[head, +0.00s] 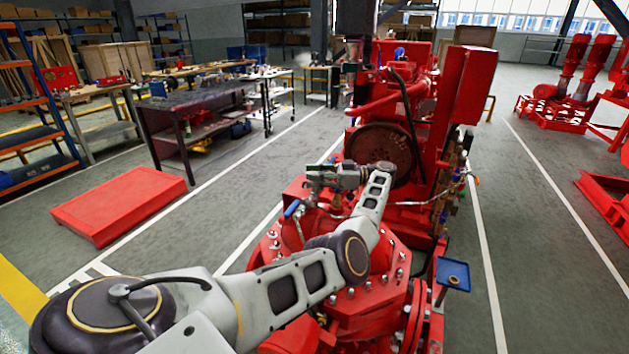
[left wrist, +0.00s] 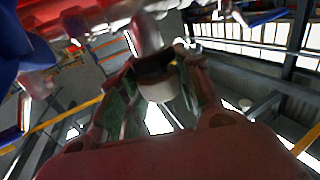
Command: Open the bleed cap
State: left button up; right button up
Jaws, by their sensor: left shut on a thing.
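My left arm reaches over the red pumpset (head: 345,300) in the head view, and its gripper (head: 318,178) is above the pump's top, in front of the large dark wheel (head: 382,155). In the left wrist view the two fingers (left wrist: 160,92) are shut on a small round pale and dark piece (left wrist: 157,88), which looks like the bleed cap. In the head view the gripper hides the cap. My right gripper is in neither view.
A blue lever handle (head: 292,208) stands close below the left gripper. A small blue tray (head: 453,273) is at the pumpset's right side. Pipes and valves (head: 455,185) line the engine's right. A red platform (head: 120,205) lies on the floor at left, with open floor between.

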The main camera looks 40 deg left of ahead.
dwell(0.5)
pick_arm(q)
jog(key=o, duration=1.1)
jog(key=shift+c, duration=0.2)
jog(key=shift+r, duration=0.15)
jog(key=shift+r, duration=4.85)
